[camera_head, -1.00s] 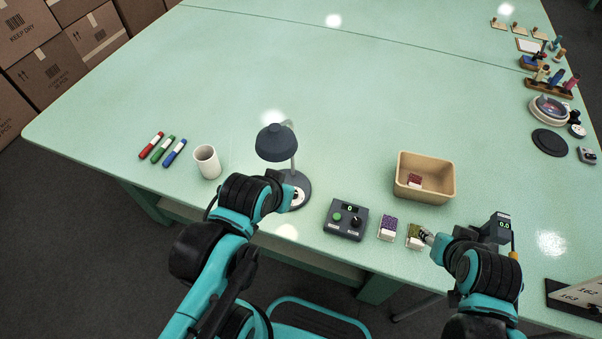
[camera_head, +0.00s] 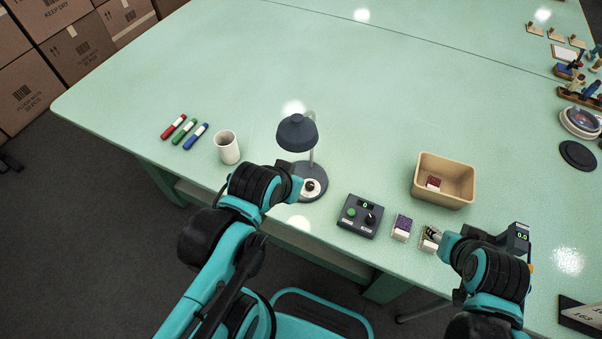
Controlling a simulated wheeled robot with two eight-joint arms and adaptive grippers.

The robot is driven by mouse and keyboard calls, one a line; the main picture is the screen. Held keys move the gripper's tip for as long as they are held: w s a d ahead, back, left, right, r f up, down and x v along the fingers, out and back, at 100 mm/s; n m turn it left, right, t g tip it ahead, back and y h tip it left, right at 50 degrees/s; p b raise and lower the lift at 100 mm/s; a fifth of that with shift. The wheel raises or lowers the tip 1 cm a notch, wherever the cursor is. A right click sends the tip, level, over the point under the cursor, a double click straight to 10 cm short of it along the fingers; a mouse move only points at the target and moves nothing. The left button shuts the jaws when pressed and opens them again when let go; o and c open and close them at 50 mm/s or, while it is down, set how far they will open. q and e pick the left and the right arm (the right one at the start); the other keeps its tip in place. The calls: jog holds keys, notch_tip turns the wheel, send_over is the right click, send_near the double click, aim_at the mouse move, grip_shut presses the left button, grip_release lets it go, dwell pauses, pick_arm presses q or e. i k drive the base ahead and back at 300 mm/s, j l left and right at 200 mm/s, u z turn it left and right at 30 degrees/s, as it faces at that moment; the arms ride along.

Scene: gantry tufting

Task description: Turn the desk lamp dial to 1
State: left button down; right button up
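The dark grey desk lamp (camera_head: 297,134) stands upright near the table's front edge, left of the control box. Its round base carries a light dial plate with a dark knob, the dial (camera_head: 310,186), facing up. My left gripper (camera_head: 294,188) is just left of the dial, at the base's edge. Its fingers are mostly hidden by my wrist, so I cannot tell their opening or whether they touch the base.
A control box (camera_head: 361,215) with a green button and black knob sits right of the lamp, beside a purple-topped block (camera_head: 401,227). A tan bin (camera_head: 443,201) stands behind. The table behind the lamp is clear.

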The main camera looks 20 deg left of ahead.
aim_at(310, 186)
jog(key=u, duration=0.7)
jog(key=k+l, duration=0.1)
jog(key=l, duration=0.35)
jog(key=k+l, duration=0.1)
jog(key=l, duration=0.75)
jog(key=k+l+u, duration=0.1)
jog(key=l, duration=0.3)
jog(key=k+l, duration=0.15)
jog(key=l, duration=0.3)
jog(key=k+l, duration=0.1)
jog(key=l, duration=0.6)
